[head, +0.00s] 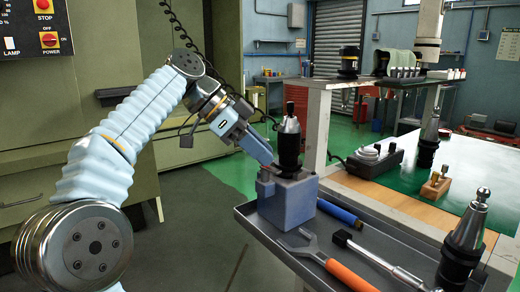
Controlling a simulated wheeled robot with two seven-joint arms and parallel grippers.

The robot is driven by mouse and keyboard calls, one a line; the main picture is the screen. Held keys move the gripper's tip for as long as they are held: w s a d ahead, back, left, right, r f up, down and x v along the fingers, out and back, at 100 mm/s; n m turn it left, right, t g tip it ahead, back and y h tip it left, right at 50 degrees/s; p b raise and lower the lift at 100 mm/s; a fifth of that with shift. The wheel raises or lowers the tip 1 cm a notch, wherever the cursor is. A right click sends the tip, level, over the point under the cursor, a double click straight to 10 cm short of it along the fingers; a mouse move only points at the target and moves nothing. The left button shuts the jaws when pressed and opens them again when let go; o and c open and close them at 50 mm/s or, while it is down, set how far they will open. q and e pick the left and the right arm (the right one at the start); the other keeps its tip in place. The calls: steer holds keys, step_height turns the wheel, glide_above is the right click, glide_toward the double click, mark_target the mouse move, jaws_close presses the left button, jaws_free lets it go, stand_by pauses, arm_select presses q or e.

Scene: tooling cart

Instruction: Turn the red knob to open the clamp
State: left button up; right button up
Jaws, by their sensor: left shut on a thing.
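The blue-grey clamp block (287,203) stands on the dark tray of the cart. A black tool holder (289,140) sits upright in its top. My left gripper (266,160) reaches down from the upper left to the clamp's upper left side, right beside the holder. Its fingers are shut at the spot where the red knob would be; the knob itself is hidden behind them, so its angle cannot be told. My right gripper is not in view.
The tray (262,232) also holds a blue-handled tool (338,211), an orange-handled wrench (345,275), a black-headed wrench (375,257) and another tool holder (465,240). A workbench with a green mat (480,165) stands behind. Open floor lies left of the tray.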

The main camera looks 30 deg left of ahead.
arm_select(q)
steer(key=shift+a+m+g, duration=0.1)
steer(key=shift+m+g, duration=0.4)
steer(key=shift+m, duration=0.1)
steer(key=o, duration=1.1)
steer(key=shift+c, duration=0.2)
